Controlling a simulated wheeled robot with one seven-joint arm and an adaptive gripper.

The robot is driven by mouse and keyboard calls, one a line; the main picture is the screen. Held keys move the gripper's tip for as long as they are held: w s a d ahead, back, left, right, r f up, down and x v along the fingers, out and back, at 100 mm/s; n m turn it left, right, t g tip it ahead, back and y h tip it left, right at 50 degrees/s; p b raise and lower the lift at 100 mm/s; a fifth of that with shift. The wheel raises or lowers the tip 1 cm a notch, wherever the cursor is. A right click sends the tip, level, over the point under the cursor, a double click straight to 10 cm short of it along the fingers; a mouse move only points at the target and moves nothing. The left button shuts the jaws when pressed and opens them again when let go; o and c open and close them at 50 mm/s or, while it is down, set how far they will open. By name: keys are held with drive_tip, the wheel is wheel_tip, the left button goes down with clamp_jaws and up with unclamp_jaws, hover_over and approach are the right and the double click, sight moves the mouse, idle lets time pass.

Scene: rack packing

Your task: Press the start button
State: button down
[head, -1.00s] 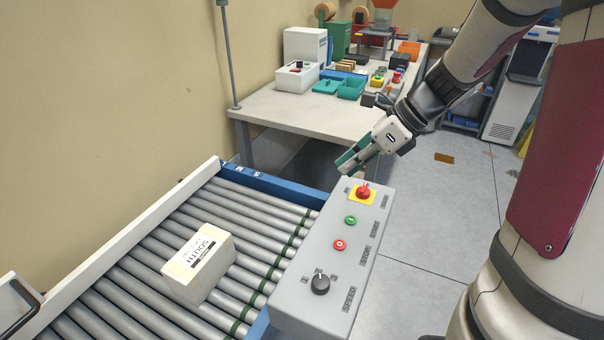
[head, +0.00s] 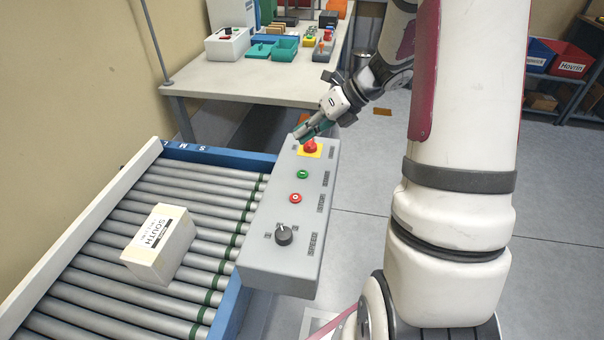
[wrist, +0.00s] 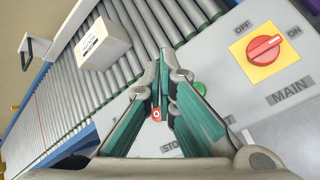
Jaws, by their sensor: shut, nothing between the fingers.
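The green start button (head: 303,174) is on the top of a grey control box (head: 262,252), between the red-on-yellow main switch (head: 310,148) and the red stop button (head: 296,198). In the wrist view, the green button (wrist: 199,88) shows partly, just right of my fingers. My gripper (head: 300,134) is shut and empty, with teal fingers. In the head view, its tips are at the far end of the box by the main switch, beyond the green button. Whether the tips touch the box cannot be told. In the wrist view, the stop button (wrist: 157,114) shows between the fingers.
A black speed knob (head: 284,235) is at the box's near end. A roller conveyor (head: 95,290) runs left of the box, with a carton labelled SOUTH (head: 160,247) on it. A table (head: 215,83) with bins and devices stands behind. Open floor lies right of the box.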

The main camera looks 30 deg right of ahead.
drive_tip(key=b, duration=0.5)
hover_over(304, 171)
wheel_tip(304, 171, down, 6)
drive_tip(key=shift+w+f, duration=0.1)
drive_tip(key=shift+f, duration=0.15)
drive_tip(key=shift+f+b, duration=0.55)
drive_tip(key=shift+f, duration=0.4)
drive_tip(key=shift+f, duration=0.1)
drive_tip(key=shift+f, duration=0.3)
drive_tip(key=shift+f, duration=0.4)
idle(0.8)
drive_tip(key=shift+r, duration=0.15)
drive_tip(key=shift+r+p, duration=0.6)
drive_tip(key=shift+r, duration=0.15)
drive_tip(key=shift+r+p, duration=2.15)
drive_tip(key=shift+r, duration=0.3)
